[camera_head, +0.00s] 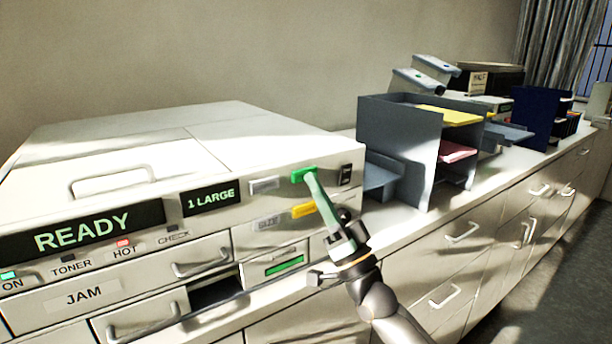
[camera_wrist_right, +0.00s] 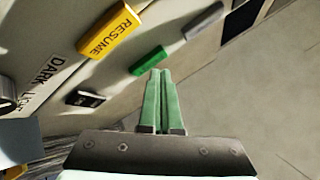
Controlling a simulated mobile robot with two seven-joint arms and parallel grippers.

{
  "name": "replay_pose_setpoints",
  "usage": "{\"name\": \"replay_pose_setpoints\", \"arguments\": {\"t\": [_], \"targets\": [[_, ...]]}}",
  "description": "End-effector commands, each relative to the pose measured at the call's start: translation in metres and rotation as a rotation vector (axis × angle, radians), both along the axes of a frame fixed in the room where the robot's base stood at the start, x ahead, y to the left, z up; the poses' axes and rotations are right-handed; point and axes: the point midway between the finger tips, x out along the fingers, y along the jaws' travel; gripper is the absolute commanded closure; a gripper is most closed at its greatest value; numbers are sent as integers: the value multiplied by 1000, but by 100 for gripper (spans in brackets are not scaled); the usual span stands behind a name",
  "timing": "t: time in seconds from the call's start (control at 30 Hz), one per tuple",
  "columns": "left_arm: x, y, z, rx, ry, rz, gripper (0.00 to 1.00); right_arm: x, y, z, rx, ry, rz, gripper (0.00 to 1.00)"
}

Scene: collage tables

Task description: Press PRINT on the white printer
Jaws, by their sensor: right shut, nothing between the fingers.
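The white printer (camera_head: 110,150) fills the left of the head view, its display (camera_head: 82,235) reading "READY" and a smaller one "1 LARGE". A green button (camera_head: 298,175) sits on its front panel at the upper right; no lettering on it is readable. In the right wrist view the green button (camera_wrist_right: 147,60) is just beyond my fingertips. My right gripper (camera_head: 310,176) is shut and empty, its green fingers pointing at the green button, with the tips at its right edge. I cannot tell whether they touch it. My left gripper is not in view.
A yellow button (camera_head: 304,210), "RESUME" in the wrist view (camera_wrist_right: 110,36), lies below the green one. A grey button (camera_head: 264,184) is to its left and a dark switch (camera_head: 346,174) to its right. A grey paper organizer (camera_head: 400,135) stands on the counter right of the printer.

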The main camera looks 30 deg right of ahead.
Motion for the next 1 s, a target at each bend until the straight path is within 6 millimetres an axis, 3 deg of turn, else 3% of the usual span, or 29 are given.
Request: {"name": "replay_pose_setpoints", "arguments": {"t": [1.0], "targets": [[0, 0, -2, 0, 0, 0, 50, 9, 0, 0, 1, 1, 0, 100]]}}
